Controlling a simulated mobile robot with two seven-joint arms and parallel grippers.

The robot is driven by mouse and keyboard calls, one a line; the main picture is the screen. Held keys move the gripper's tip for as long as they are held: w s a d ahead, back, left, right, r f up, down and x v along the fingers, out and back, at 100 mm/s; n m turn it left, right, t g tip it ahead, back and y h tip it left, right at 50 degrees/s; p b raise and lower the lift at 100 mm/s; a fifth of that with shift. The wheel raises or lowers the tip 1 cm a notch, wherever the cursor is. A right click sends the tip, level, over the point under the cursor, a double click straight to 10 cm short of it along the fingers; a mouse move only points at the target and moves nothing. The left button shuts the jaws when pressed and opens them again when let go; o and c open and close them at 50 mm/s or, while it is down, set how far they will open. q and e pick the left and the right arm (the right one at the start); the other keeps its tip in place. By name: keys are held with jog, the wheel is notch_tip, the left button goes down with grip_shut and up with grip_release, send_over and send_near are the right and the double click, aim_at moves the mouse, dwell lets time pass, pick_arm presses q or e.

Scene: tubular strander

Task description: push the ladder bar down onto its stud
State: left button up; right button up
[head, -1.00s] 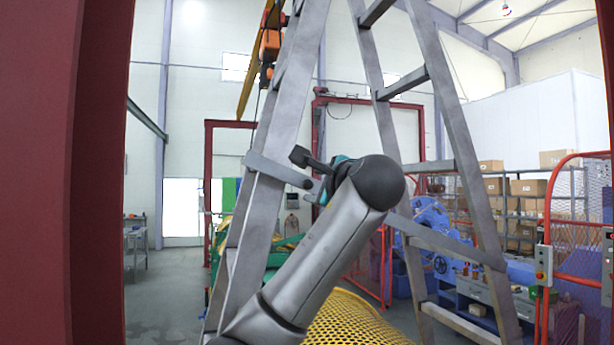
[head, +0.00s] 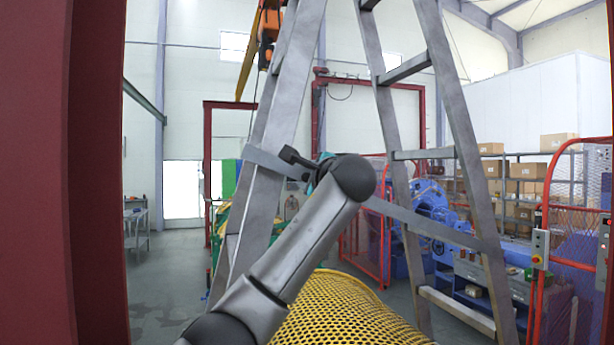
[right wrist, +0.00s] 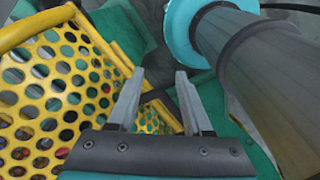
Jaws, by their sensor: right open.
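A flat grey ladder bar (head: 425,225) slants across the grey stepladder (head: 262,200), from its left leg down to its right leg. My arm hides the middle of the bar. My left gripper (head: 294,158) shows as a dark piece near the bar's left part, beside the left leg. The wrist hides most of it, so I cannot tell its jaws or whether it touches the bar. I cannot make out the stud. My right gripper (right wrist: 159,78) is open and empty in the right wrist view, near yellow perforated mesh.
A yellow mesh guard (head: 345,312) stands low in front of the ladder; yellow mesh (right wrist: 50,85) also fills the left of the right wrist view. A red post (head: 95,170) stands close at left. Red fencing (head: 575,190), blue machinery (head: 425,205) and shelved boxes (head: 525,170) are at right.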

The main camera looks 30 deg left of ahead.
pick_arm(q)
grip_shut()
dwell(1.0)
